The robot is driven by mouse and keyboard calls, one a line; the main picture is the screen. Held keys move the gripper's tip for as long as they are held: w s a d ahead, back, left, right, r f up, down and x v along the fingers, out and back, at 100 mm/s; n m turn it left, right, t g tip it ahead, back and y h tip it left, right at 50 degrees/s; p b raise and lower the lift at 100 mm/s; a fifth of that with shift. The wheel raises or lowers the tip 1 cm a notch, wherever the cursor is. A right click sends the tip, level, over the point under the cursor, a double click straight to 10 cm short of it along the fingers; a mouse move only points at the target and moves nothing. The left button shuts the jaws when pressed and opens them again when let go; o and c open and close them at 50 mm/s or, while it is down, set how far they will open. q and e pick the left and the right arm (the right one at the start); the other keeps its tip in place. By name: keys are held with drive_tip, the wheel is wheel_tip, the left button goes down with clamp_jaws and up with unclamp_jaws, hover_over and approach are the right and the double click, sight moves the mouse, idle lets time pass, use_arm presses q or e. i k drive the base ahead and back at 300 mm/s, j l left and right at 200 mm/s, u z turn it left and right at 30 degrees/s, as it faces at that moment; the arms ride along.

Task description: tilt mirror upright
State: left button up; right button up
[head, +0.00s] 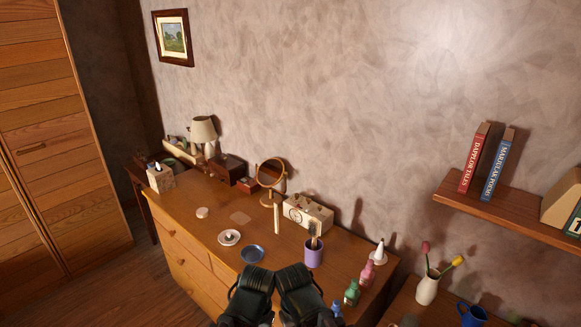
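A round table mirror (270,174) with a light wooden frame and stand is on the wooden dresser (188,218), towards the back by the wall. Its dark face is turned towards me, and I cannot judge its exact tilt from this view. Two black links of my arms show side by side at the bottom middle, in front of the dresser and well apart from the mirror. No fingertips show, so both grippers are out of sight.
A white patterned box (318,217) stands right of the mirror, with a cream stick (277,219) in front. A dark wooden box (226,169) and a lamp (203,130) stand left.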

sight(270, 172)
drive_tip(key=l, duration=0.1)
drive_tip(key=z, duration=0.45)
drive_tip(key=j+z, duration=0.25)
drive_tip(key=z, duration=0.2)
drive_tip(key=i+j+z, duration=0.1)
drive_tip(key=j+z, duration=0.45)
drive_tip(key=z, duration=0.3)
drive_tip(key=j+z, duration=0.15)
drive_tip(key=j, duration=0.25)
drive_tip(key=k+j+z, duration=0.1)
drive_tip(key=j, duration=0.3)
drive_tip(key=k+j+z, duration=0.15)
drive_tip(key=j, duration=0.25)
drive_tip(key=k+j+z, duration=0.15)
drive_tip(key=j, duration=0.25)
drive_tip(key=k+j+z, duration=0.1)
drive_tip(key=j, duration=0.25)
drive_tip(key=k+j+z, duration=0.15)
drive_tip(key=j, duration=0.2)
drive_tip(key=k+j, duration=0.2)
drive_tip(key=j, duration=0.2)
drive_tip(key=k+j, duration=0.2)
drive_tip(key=j, duration=0.2)
drive_tip(key=k+j, duration=0.25)
drive_tip(key=j, duration=0.2)
